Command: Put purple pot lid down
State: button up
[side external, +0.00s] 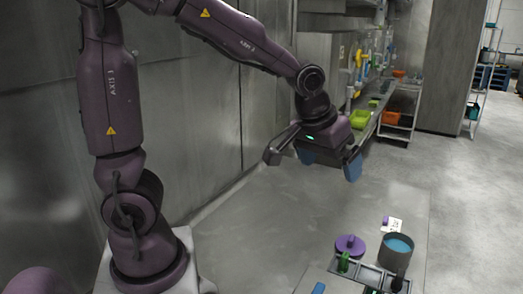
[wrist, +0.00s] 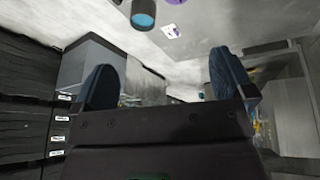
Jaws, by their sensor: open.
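The purple pot lid (side external: 350,246) lies at the lower middle of the side view, on the work surface left of a grey pot (side external: 396,252) with blue inside. The pot also shows at the top of the wrist view (wrist: 143,14). A purple patch (wrist: 176,2) is cut off by the wrist view's top edge; I cannot tell if it is the lid. My gripper (side external: 330,165) is open and empty, well above and apart from the lid. Its two blue fingers are spread wide in the wrist view (wrist: 165,80).
A dark tray (side external: 370,277) with a green item and a dark item stands in front of the lid and pot. A white card (side external: 393,225) and a small purple item (side external: 386,219) lie behind the pot. A shelf with green and orange bins (side external: 394,117) stands farther back.

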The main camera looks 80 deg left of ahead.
jog(key=s+d+r+m, duration=0.1)
jog(key=s+r+m, duration=0.1)
jog(key=s, duration=0.5)
jog(key=s+d+r+m+t+h, duration=0.1)
jog(key=s+d+r+m, duration=0.1)
jog(key=s, duration=0.5)
jog(key=shift+d+r+m, duration=0.15)
jog(key=shift+r+m, duration=0.35)
jog(key=shift+r, duration=0.15)
